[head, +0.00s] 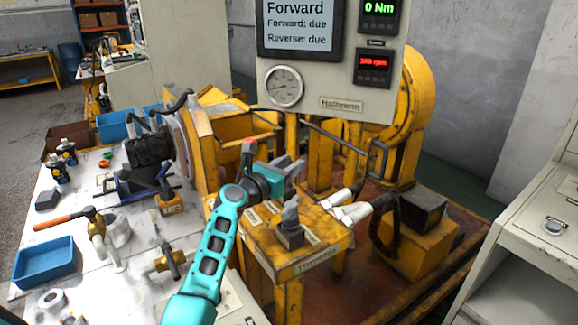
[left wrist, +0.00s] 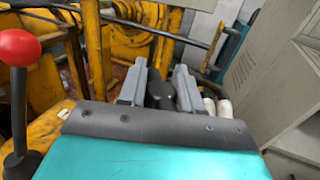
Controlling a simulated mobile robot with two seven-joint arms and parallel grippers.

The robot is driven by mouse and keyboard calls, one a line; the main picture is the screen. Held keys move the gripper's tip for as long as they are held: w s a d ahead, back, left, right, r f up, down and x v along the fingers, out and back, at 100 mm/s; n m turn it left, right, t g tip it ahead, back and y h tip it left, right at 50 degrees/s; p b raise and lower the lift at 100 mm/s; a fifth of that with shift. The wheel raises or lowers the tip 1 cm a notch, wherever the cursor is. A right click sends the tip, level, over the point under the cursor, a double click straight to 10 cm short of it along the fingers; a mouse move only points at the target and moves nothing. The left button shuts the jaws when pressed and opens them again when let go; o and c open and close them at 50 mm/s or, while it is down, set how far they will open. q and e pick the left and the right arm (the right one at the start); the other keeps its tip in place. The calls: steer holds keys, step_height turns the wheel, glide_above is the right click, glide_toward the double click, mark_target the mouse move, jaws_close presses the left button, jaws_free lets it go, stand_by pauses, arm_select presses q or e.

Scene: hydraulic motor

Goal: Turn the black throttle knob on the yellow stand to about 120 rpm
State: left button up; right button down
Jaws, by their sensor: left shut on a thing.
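The yellow stand (head: 262,243) stands in the middle of the head view, with labels on its top and front. My left gripper (head: 293,167) reaches over its top from the left. In the left wrist view, the two grey fingers of this gripper (left wrist: 160,88) are on either side of the dark throttle knob (left wrist: 160,96) and shut on it. The gripper hides the knob in the head view. The speed readout (head: 373,66) shows red digits with "rpm", too small to read surely. The screen (head: 298,25) says "Forward", with forward and reverse both "due".
A red-topped lever (head: 248,148) stands close beside the gripper; its red ball (left wrist: 18,48) is at left in the wrist view. A grey lever (head: 290,225) stands on the stand's front part. White-ended handles (head: 352,212) lie to the right. The left bench holds tools and a blue tray (head: 45,262).

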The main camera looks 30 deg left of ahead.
arm_select(q)
steer(key=shift+c, duration=0.4)
arm_select(e)
steer(key=shift+f, duration=0.15)
